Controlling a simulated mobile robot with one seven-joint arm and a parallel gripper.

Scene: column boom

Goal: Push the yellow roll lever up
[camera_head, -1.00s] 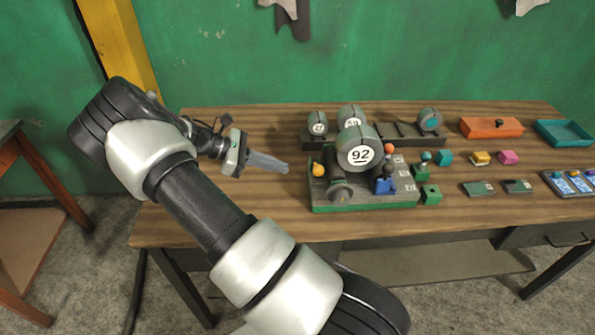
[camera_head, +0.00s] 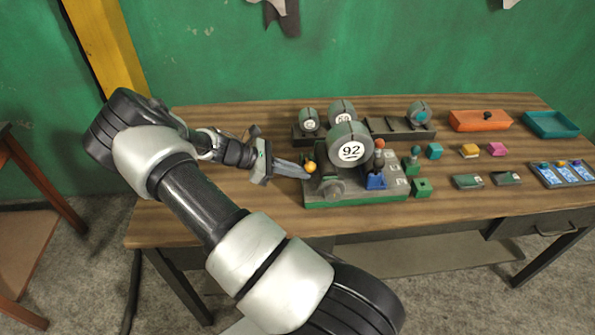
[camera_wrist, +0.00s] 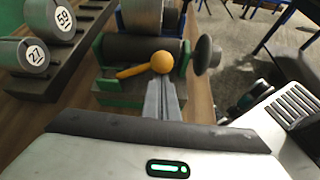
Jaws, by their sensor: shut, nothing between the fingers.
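The yellow roll lever (camera_head: 310,167) has a round ball end and sits at the left end of a grey and green machine (camera_head: 355,201). In the wrist view the yellow lever (camera_wrist: 161,63) shows its ball and a short arm reaching left. My gripper (camera_head: 306,172) is shut and empty, its fingers pointing right. Its fingertips (camera_wrist: 162,82) are right at the ball, seemingly at or just below it; I cannot tell whether they touch. A large grey roll marked 92 (camera_head: 349,146) rests on the machine.
An orange-topped lever (camera_head: 379,145) and a blue block (camera_head: 376,181) are on the machine's right side. Behind it a dark rack (camera_head: 385,128) holds several smaller rolls. Small coloured blocks and trays lie to the right. The table's left part is clear.

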